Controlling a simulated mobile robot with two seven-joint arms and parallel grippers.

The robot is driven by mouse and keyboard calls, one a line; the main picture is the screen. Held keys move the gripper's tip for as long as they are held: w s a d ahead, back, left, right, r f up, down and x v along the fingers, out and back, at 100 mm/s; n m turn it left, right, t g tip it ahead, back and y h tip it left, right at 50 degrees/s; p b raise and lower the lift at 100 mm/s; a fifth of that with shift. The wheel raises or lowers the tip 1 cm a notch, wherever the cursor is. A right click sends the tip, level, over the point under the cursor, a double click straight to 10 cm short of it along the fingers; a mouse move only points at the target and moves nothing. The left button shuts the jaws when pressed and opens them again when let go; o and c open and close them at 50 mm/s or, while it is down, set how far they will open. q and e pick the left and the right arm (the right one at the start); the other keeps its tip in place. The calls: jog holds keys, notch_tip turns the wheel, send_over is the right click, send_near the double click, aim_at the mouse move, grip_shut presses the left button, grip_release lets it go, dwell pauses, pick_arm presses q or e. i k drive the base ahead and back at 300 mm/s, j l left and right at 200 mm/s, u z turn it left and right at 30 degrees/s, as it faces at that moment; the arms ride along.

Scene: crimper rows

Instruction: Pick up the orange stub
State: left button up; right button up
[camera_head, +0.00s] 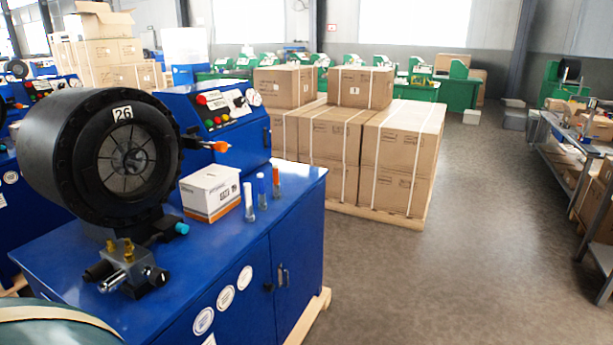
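The orange stub (275,182) is a small upright piece with an orange upper part and a paler lower end. It stands on the blue top of the crimper cabinet (290,192), near its far right edge. It is the rightmost of three stubs in a slanting row. A blue stub (261,190) stands just left of it, and a white stub (248,202) stands nearer. The stubs look close together but apart. Neither of my grippers is in view.
A white and orange box (210,193) stands left of the stubs. The black crimper head (118,155), marked 26, and a metal valve fitting (128,268) occupy the cabinet's left side. Strapped cartons (395,150) stand behind. Open floor (450,270) lies right of the cabinet.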

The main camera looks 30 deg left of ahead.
aim_at(277, 195)
jog(key=i+u, duration=0.2)
jog(key=i, duration=0.3)
jog(key=i+l+u, duration=0.2)
jog(key=i, duration=0.25)
jog(key=i+l+u, duration=0.2)
jog(key=i, duration=0.25)
jog(key=i+l+u, duration=0.15)
jog(key=i+u, duration=0.2)
jog(key=i+l+u, duration=0.2)
jog(key=u, duration=0.15)
jog(key=i+l+u, duration=0.3)
jog(key=k, duration=0.1)
